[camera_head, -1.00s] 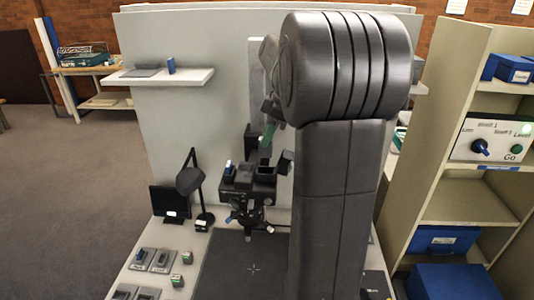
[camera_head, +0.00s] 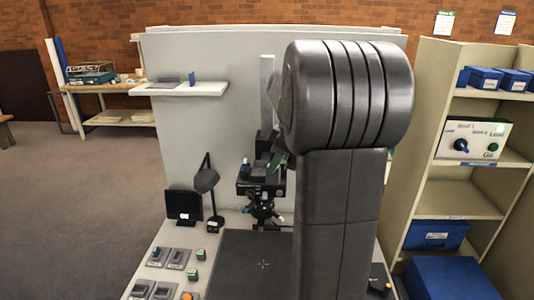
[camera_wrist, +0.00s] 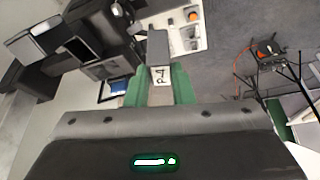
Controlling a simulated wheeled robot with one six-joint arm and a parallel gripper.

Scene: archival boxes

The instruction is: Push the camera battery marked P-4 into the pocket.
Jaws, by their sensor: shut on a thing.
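The camera battery marked P-4 (camera_wrist: 160,75) is a grey block with a white label, and it is held between the green fingers of my gripper (camera_wrist: 159,84) in the wrist view. Its far end sticks out past the fingertips. The dark open pocket (camera_wrist: 78,48) is at upper left in the wrist view, with a raised flap (camera_wrist: 108,67) beside it. The battery appears apart from the pocket. In the head view my gripper (camera_head: 275,163) shows as a green finger close over the black device (camera_head: 258,186); my arm hides the rest, and the pocket is unclear there.
The device stands on a tripod-like mount at the back of the table. A desk lamp (camera_head: 206,181) and a small monitor (camera_head: 183,205) stand to its left. The dark mat (camera_head: 240,262) in front is clear.

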